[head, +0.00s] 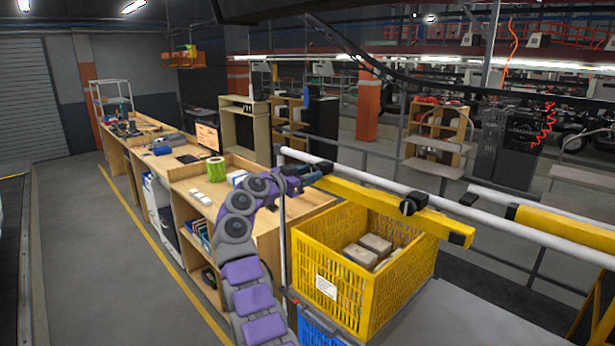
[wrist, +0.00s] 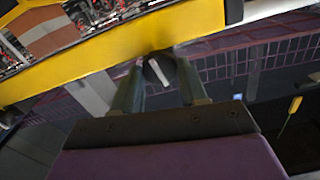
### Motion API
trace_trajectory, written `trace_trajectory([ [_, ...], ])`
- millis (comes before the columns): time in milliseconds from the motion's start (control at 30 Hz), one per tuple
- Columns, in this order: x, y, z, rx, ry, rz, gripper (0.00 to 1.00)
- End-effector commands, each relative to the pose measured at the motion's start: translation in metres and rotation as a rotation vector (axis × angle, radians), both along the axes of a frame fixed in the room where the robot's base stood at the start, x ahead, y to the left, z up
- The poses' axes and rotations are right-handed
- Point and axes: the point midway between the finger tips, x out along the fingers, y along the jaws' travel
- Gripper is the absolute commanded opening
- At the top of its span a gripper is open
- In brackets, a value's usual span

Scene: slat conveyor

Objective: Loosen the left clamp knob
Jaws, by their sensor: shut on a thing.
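The left clamp knob (wrist: 155,71) is round and black with a white bar across its face, in the wrist view. The bar stands close to upright, tilted slightly. My gripper (wrist: 161,75) is shut on the knob, one finger on each side of it. The knob sits at the lower edge of a yellow beam (wrist: 115,45). In the head view my gripper (head: 316,172) is at the left end of the yellow beam (head: 365,197), and hides the knob there. Another dark knob (head: 408,207) shows farther right along the beam.
A white rail (head: 375,178) runs beside the beam. A yellow crate (head: 385,287) with grey boxes (head: 367,250) stands below it. A wooden workbench (head: 262,222) with items on it is behind my arm. The floor at left (head: 80,270) is clear.

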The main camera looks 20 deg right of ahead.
Motion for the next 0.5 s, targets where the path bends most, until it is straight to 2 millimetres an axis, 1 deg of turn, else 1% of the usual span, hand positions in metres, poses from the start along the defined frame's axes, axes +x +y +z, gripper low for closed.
trace_trajectory([
  [33,0.0004,0.0016,0.0040,-0.018,0.029,0.005,0.12],
  [500,0.0028,0.0025,0.0041,-0.171,0.443,0.005,0.12],
])
